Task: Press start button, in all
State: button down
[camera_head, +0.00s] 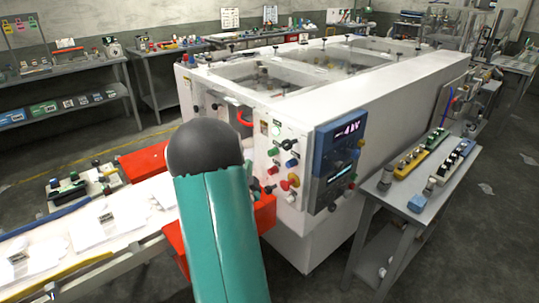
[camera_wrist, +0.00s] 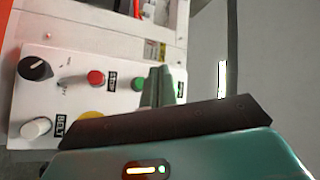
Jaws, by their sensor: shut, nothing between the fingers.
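The white control panel (camera_wrist: 70,62) fills the left of the wrist view. It carries a green button (camera_wrist: 137,84), a red button (camera_wrist: 96,77), a black knob (camera_wrist: 35,68) and a white button (camera_wrist: 36,128). The small labels beside the red and green buttons are hard to read. My gripper (camera_wrist: 164,72) is shut and empty, its green fingers just right of the green button; I cannot tell whether they touch it. In the head view the panel (camera_head: 262,128) faces front on the white machine, and my arm hides my gripper.
A blue display box (camera_head: 338,160) with a lit screen stands right of the panel. Red parts (camera_head: 145,163) and a white conveyor (camera_head: 95,225) lie left. A grey side table (camera_head: 400,205) with button boxes stands right. A yellow button (camera_wrist: 92,116) is partly hidden by my gripper.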

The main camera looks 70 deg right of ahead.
jog(key=shift+s+d, duration=0.45)
jog(key=shift+d, duration=0.45)
jog(key=shift+s+d, duration=0.45)
jog(key=shift+d, duration=0.4)
jog(key=shift+s+d, duration=0.45)
jog(key=shift+d, duration=0.45)
jog(key=shift+s+d, duration=0.2)
jog(key=shift+d, duration=0.15)
jog(key=shift+s+d, duration=0.2)
jog(key=shift+d, duration=0.2)
dwell(0.6)
dwell(0.3)
jog(key=shift+w+a, duration=0.35)
jog(key=shift+a, duration=0.45)
jog(key=shift+w+a, duration=0.4)
jog(key=shift+a, duration=0.35)
jog(key=shift+w+a, duration=0.35)
jog(key=shift+a, duration=0.35)
jog(key=shift+w+a, duration=0.4)
jog(key=shift+a, duration=0.35)
